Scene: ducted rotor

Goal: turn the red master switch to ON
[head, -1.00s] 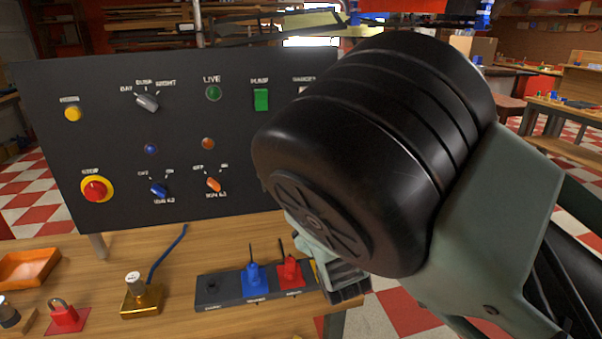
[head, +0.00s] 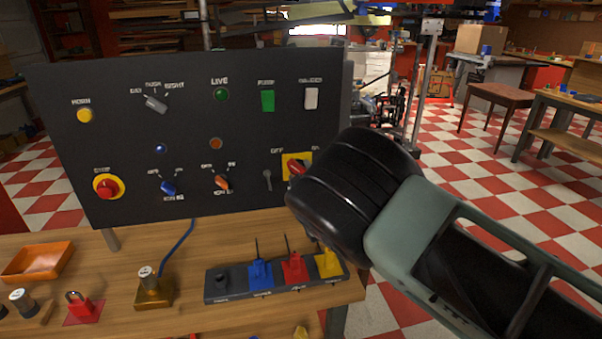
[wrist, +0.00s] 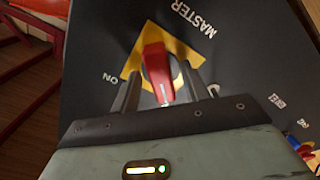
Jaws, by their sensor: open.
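The red master switch (wrist: 157,74) is a red knob on a yellow plate (wrist: 133,62) on the black panel, with "MASTER" and "ON" lettering beside it in the wrist view. In the head view the switch (head: 297,167) shows at the panel's lower right, partly covered by my arm. Its handle lies slanted; its lettering there reads OFF at left. My gripper (wrist: 158,92) is open, with one finger on each side of the red handle. Whether the fingers touch it I cannot tell. In the head view my wrist hides the fingers.
Below, a dark strip (head: 228,297) holds blue, red and yellow plugs on the wooden bench.

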